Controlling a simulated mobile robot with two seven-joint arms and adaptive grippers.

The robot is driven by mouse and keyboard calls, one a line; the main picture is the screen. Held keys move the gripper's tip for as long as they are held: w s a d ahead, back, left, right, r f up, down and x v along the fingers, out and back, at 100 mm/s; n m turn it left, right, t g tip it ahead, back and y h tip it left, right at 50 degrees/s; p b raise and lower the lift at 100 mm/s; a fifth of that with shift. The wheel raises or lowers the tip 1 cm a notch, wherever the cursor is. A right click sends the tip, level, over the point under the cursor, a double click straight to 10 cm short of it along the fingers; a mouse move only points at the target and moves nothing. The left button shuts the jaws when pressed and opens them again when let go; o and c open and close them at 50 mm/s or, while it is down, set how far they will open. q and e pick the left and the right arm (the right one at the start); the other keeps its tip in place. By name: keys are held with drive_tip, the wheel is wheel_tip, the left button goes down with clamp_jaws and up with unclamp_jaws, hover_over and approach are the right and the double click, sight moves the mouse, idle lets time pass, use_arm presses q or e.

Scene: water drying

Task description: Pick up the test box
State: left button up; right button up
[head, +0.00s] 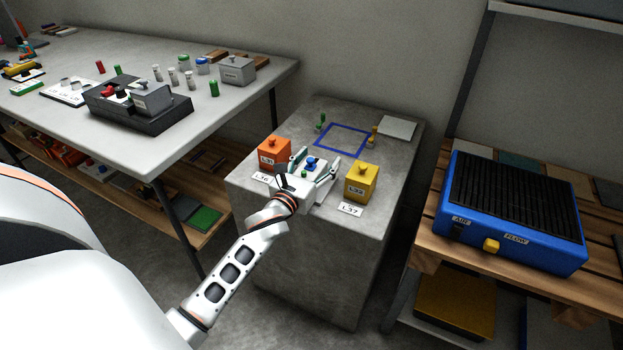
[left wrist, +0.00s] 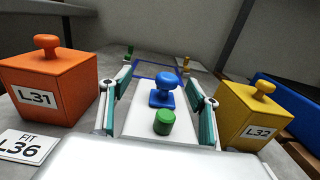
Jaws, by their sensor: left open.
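A white box with a blue knob (left wrist: 164,88) and a green cylinder (left wrist: 165,122) on it lies between the orange and yellow boxes; no label on it shows. In the head view its blue knob (head: 312,160) shows between the fingers. My left gripper (head: 316,164) is open, its fingers on either side of the white box; the left wrist view shows both teal fingers (left wrist: 162,72). I cannot tell whether they touch it. An orange box labelled L31 (head: 267,160) stands to its left, and a yellow box labelled L32 (head: 367,180) to its right. My right gripper is not in view.
The boxes stand on a grey block (head: 258,225) with a blue square outline (head: 341,125) and a pale plate (head: 397,127) behind. A cluttered table (head: 130,60) is at left. A blue AIR/FLOW unit (head: 520,258) sits on the wooden shelf at right.

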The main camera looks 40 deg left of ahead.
use_arm(q)
drive_tip(key=shift+w, duration=0.1)
drive_tip(key=c, duration=1.2)
drive_tip(key=shift+r, duration=0.1)
drive_tip(key=c, duration=0.4)
drive_tip(key=shift+r, duration=0.1)
